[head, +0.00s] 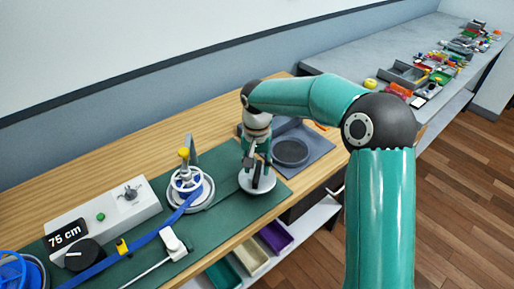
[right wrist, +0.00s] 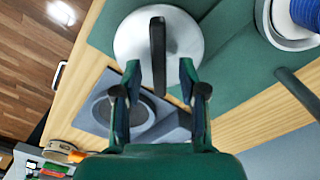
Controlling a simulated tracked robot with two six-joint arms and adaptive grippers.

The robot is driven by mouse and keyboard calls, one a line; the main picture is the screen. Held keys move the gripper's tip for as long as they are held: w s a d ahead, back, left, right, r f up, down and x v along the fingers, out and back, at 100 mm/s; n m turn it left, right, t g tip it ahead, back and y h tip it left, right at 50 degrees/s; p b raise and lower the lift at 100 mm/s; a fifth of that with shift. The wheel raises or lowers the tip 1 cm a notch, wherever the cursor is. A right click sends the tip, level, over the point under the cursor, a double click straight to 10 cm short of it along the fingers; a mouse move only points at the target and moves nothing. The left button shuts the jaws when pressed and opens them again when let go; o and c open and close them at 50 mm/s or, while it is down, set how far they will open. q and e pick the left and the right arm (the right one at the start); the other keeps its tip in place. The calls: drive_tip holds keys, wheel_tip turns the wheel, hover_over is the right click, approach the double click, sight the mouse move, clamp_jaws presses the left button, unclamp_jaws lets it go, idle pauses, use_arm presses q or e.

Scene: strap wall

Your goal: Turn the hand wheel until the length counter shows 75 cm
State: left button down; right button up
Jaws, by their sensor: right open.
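A black display (head: 66,234) on the white box reads 75 cm. A white spoked wheel (head: 187,180) with a yellow knob (head: 183,153) stands on a round base on the green mat, with a blue strap (head: 140,243) running from it to the lower left. My right gripper (head: 257,165) is open above a pale round disc (head: 258,187) with a black bar, to the right of the wheel. In the right wrist view my open fingers (right wrist: 160,78) point at the disc (right wrist: 185,45); the black bar (right wrist: 158,50) lies between their tips. I cannot tell if they touch it. My left gripper is not in view.
The white box (head: 110,210) has a green button, a small lever and a black dial (head: 85,254). A blue spool (head: 20,272) stands at the lower left. A grey tray (head: 300,142) with a dark round recess is right of the disc. Coloured bins (head: 274,236) sit below the bench.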

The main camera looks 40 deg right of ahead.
sight(258, 171)
wheel_tip(258, 171, up, 10)
drive_tip(key=shift+r, duration=0.25)
drive_tip(key=shift+s, duration=0.1)
idle(2.3)
